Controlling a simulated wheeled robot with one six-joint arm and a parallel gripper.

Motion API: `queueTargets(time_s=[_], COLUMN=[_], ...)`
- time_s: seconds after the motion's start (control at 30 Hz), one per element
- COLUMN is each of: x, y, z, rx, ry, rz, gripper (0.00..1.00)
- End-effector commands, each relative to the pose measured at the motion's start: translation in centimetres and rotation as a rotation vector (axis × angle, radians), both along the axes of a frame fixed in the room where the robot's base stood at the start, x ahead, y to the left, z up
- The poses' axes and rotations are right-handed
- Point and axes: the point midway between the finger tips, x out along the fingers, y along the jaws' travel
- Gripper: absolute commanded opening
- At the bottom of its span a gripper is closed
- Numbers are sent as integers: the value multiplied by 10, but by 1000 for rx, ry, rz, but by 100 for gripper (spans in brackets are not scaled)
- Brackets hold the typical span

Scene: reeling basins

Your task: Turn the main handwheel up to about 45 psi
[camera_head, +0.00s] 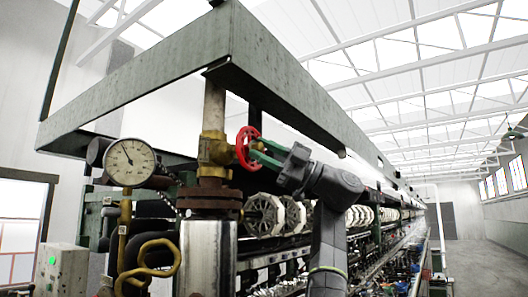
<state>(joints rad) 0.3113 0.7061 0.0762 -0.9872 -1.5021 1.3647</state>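The red handwheel (243,148) is on the right side of a brass valve (213,150) on a vertical pipe. My gripper (258,152) reaches it from the right, with its green fingers at the wheel's rim. The fingers look spread apart, but the wheel hides their tips and I cannot tell whether they grip the rim. A round pressure gauge (130,161) with a white face is left of the valve. Its needle points to the upper left; the numbers are too small to read.
A heavy green frame (180,58) hangs above the valve and gauge. A coiled brass pipe (150,262) is below the gauge. A grey control box (62,270) with a green light is at lower left. Reels (265,215) line the machine behind my arm. The aisle (480,265) at right is clear.

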Motion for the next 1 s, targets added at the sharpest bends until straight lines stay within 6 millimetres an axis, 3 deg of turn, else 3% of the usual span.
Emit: queueTargets(time_s=[0.17,0.6,0.8,1.0], x=[3,9,10,10], y=[-19,-104,-121,-123], z=[-10,-50,-58,-60], rx=[1,1,0,0], ry=[3,2,0,0], rz=[-3,-4,-2,0], gripper=[33,33,33,33])
